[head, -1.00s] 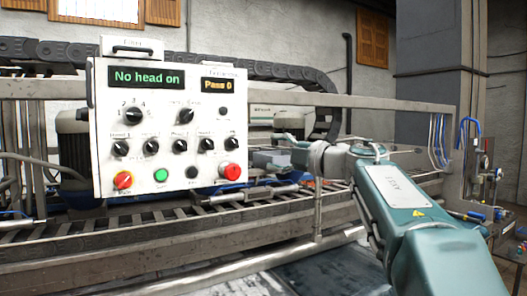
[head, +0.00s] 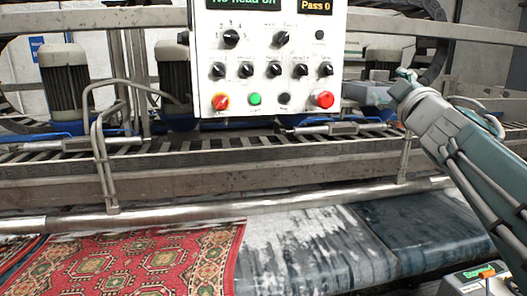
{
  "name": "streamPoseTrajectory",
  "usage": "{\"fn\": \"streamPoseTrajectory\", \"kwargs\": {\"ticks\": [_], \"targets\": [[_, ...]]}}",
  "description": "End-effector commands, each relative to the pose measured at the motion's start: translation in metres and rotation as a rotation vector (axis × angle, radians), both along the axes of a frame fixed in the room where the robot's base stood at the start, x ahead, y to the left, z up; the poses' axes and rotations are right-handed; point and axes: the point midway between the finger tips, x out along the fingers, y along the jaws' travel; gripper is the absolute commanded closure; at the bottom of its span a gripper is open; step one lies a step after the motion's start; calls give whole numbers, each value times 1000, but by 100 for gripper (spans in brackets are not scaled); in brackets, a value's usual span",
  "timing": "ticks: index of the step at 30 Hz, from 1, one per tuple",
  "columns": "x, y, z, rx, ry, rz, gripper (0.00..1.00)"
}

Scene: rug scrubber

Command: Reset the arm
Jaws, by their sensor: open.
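My arm comes in from the right edge in the head view. My gripper (head: 394,82) is at its far end, to the right of the white control panel (head: 268,60). The gripper is small in this view; it looks open, and I see nothing held in it. It is apart from the panel. The panel's display reads "Pass 0", and the top of its other display is cut off.
A metal frame with a roller bar (head: 250,208) crosses the view. Below it lie a red patterned rug (head: 150,260) and a worn, dark wet surface (head: 400,235). Motors (head: 66,84) stand behind. A box with a green display (head: 478,280) is at the bottom right.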

Motion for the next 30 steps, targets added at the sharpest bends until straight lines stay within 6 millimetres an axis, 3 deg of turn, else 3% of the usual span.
{"fn": "streamPoseTrajectory", "kwargs": {"ticks": [5, 13, 24, 30], "targets": [[-29, -7, -52, 222, 135, -148, 26], [-91, 1, -168, 522, 462, -324, 26], [-199, 53, -318, 781, 989, -425, 26], [-246, 79, -363, 844, 1199, -430, 26]]}}
